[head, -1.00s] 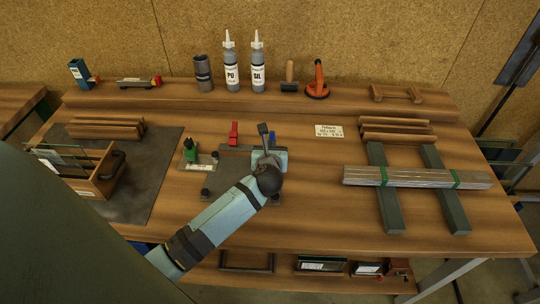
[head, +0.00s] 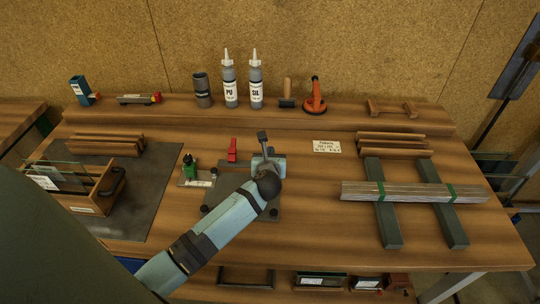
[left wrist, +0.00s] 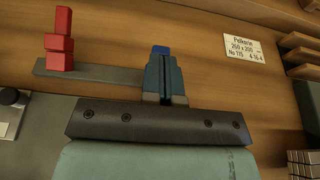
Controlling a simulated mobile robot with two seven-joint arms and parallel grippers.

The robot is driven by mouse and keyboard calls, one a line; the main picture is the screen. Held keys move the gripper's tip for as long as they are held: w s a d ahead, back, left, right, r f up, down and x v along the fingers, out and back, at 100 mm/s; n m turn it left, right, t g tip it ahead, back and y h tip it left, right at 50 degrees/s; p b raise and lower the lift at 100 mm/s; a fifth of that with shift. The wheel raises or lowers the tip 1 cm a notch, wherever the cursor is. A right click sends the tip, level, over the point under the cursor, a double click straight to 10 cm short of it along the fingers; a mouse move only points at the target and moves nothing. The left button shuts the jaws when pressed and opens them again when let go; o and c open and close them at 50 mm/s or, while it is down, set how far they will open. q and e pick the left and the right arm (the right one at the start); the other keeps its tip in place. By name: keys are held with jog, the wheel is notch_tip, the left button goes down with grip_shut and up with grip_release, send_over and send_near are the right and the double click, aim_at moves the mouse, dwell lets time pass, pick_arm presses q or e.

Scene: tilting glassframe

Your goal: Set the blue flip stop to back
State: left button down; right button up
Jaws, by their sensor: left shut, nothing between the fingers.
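The blue flip stop (left wrist: 160,50) shows in the left wrist view as a small blue top just beyond my fingertips. The fingers hide the rest of it, so its tilt and any contact cannot be told. In the head view it is hidden behind my left gripper (head: 263,141). The left gripper also shows in the left wrist view (left wrist: 164,66), with its fingers shut together and empty. A red flip stop (head: 232,150) stands upright to the left, at the end of a grey bar (left wrist: 90,72) in the left wrist view (left wrist: 60,42). My right gripper is not in view.
A label card (head: 326,147) lies to the right. A green-topped item (head: 189,167) stands left of the dark fixture plate (head: 268,208). Two bottles (head: 230,92) stand on the back shelf. Metal strips (head: 412,192) lie on two dark bars. Bare bench lies between card and strips.

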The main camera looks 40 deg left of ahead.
pick_arm(q)
jog(key=shift+w+a+r+p, duration=0.45)
jog(key=shift+w+r+p, duration=0.1)
jog(key=shift+w+p, duration=0.25)
jog(key=shift+w+a+p, duration=0.35)
jog(key=shift+w+p, duration=0.1)
jog(key=shift+w, duration=0.15)
jog(key=p+x, duration=0.1)
jog(key=x, duration=0.2)
jog(key=shift+w+a+r, duration=0.15)
jog(key=shift+s+d+f, duration=0.35)
jog(key=shift+s+f, duration=0.05)
jog(key=shift+s, duration=0.2)
